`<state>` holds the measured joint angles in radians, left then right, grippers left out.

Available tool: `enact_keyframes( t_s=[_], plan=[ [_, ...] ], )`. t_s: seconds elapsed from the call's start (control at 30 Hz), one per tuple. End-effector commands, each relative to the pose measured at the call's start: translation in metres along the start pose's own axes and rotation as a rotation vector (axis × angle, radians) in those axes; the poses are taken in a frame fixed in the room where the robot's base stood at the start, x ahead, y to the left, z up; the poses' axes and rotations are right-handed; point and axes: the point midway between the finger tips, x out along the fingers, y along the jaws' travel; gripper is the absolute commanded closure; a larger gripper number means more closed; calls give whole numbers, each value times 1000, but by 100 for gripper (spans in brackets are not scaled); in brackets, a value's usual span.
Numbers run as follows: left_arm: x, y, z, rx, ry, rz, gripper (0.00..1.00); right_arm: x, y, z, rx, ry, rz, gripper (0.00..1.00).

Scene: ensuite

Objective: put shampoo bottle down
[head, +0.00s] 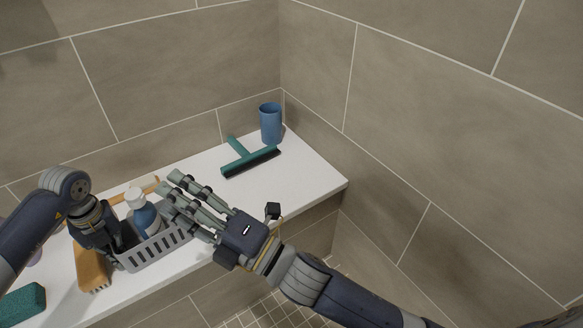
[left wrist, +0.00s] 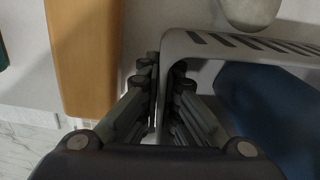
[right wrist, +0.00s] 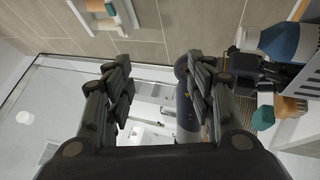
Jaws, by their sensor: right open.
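The shampoo bottle, apparently the blue bottle with a white cap (head: 144,214), stands in a grey slotted basket (head: 160,250) on the white bench. It also shows at the upper right of the right wrist view (right wrist: 280,40), and its blue body is dark inside the basket in the left wrist view (left wrist: 265,110). My left gripper (head: 118,238) is at the basket's left end, its fingers on both sides of the basket wall (left wrist: 168,55). My right gripper (head: 190,207) is open and empty, its fingers over the basket's right end, apart from the bottle.
A wooden brush (head: 91,268) lies left of the basket, with a green sponge (head: 22,304) further left. A wooden-handled item (head: 135,188) lies behind.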

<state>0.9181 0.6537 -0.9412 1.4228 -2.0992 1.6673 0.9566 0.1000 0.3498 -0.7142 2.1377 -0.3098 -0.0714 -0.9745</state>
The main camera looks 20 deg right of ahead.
Motion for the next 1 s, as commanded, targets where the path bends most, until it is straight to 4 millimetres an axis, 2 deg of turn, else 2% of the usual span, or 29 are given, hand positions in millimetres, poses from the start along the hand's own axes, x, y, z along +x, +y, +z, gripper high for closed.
enact_keyframes(
  t_s=[0.1, 0.3, 0.5, 0.7, 1.0],
  plan=[
    [-1, 0, 0, 0, -1, -1, 100, -18, 24, 18, 334, -85, 72, 50],
    [-1, 0, 0, 0, -1, -1, 100, -61, 54, 58, 846, -208, 230, 50],
    [-1, 0, 0, 0, -1, -1, 100, -105, 73, 91, 1199, -282, 390, 50],
    [-1, 0, 0, 0, -1, -1, 100, -128, 81, 105, 1354, -305, 476, 50],
    [-1, 0, 0, 0, -1, -1, 100, -131, 82, 107, 1375, -306, 488, 50]
  ],
)
